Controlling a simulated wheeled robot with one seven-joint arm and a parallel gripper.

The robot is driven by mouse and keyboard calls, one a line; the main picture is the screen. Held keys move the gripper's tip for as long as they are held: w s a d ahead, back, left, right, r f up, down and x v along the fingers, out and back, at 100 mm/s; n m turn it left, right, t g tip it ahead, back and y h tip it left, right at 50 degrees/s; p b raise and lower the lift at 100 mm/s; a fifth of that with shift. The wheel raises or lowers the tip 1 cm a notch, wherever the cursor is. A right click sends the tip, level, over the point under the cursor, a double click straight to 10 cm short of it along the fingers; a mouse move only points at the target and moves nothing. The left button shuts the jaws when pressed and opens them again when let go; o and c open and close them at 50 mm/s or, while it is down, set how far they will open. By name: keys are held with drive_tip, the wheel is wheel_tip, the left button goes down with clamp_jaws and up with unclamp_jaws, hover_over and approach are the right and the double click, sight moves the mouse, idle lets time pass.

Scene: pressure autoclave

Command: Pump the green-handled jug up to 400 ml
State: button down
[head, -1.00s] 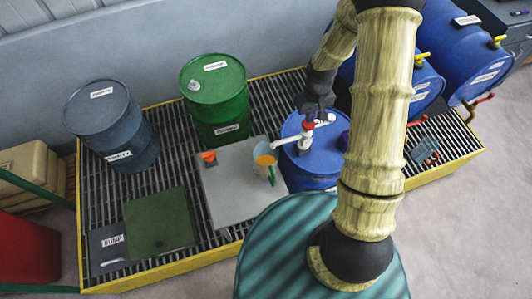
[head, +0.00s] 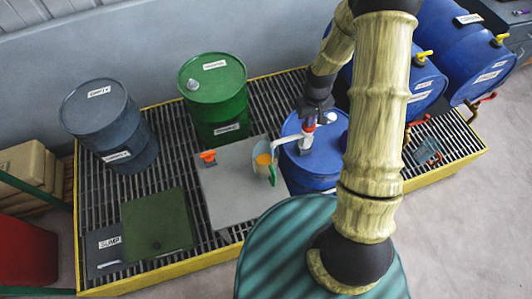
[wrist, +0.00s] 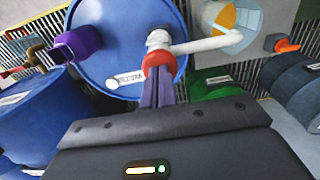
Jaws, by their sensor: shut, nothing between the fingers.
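The clear jug with the green handle (head: 266,164) stands upright on a grey plate and holds some orange liquid. It also shows in the wrist view (wrist: 236,21); its level marks are not readable. A white pump (head: 303,142) with a red collar (wrist: 157,61) stands on the blue drum (head: 314,170). Its white spout (wrist: 205,44) reaches over the jug. My gripper (head: 309,119) is directly above the pump top. In the wrist view its purple fingers (wrist: 160,88) are shut with nothing held, at the red collar; whether they touch it is unclear.
A green drum (head: 213,95) and a grey drum (head: 108,125) stand behind on the grating. A purple item (wrist: 77,43) sits beside the pump.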

drive_tip(key=shift+f+b, duration=0.3)
drive_tip(key=shift+f, duration=0.3)
drive_tip(key=shift+r+p, duration=1.85)
drive_tip(key=shift+r, duration=0.6)
drive_tip(key=shift+f, duration=0.15)
drive_tip(key=shift+f+b, duration=1.85)
drive_tip(key=shift+f, duration=0.45)
drive_tip(key=shift+r+p, duration=1.8)
drive_tip(key=shift+r, duration=0.6)
wheel_tip(320, 180, up, 6)
drive_tip(key=p, duration=0.4)
